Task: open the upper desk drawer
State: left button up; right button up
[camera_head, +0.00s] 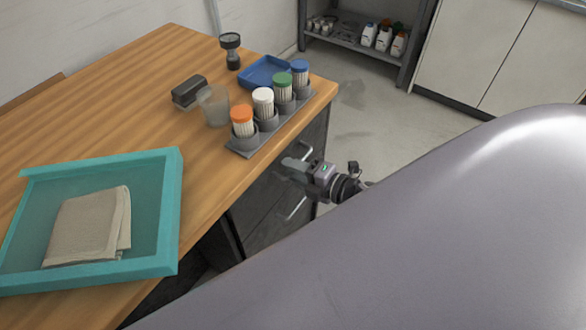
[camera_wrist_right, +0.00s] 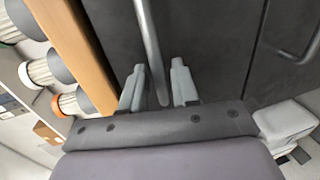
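The desk (camera_head: 130,85) has a dark grey upper drawer (camera_head: 262,194) just under its wooden top; the drawer looks closed. My right gripper (camera_head: 291,166) is in front of this drawer. In the right wrist view, the upper drawer (camera_wrist_right: 215,45) fills the middle, and its metal bar handle (camera_wrist_right: 150,45) runs between the two fingers of my right gripper (camera_wrist_right: 157,85). The fingers are apart, with gaps beside the bar, so they are not closed on it. In the head view the gripper hides much of that handle. My left gripper is not in view.
A lower drawer handle (camera_head: 297,208) sits below. On the desk stand a rack (camera_head: 243,150) of several colour-capped containers, a blue tray (camera_head: 259,72), a clear cup (camera_head: 214,105) and a teal tray (camera_head: 172,215) with a cloth (camera_head: 88,228). My arm covers the lower right. Floor (camera_head: 365,110) beyond is clear.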

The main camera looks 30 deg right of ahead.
jog(key=shift+w+a, duration=0.1)
jog(key=shift+w, duration=0.05)
grip_shut()
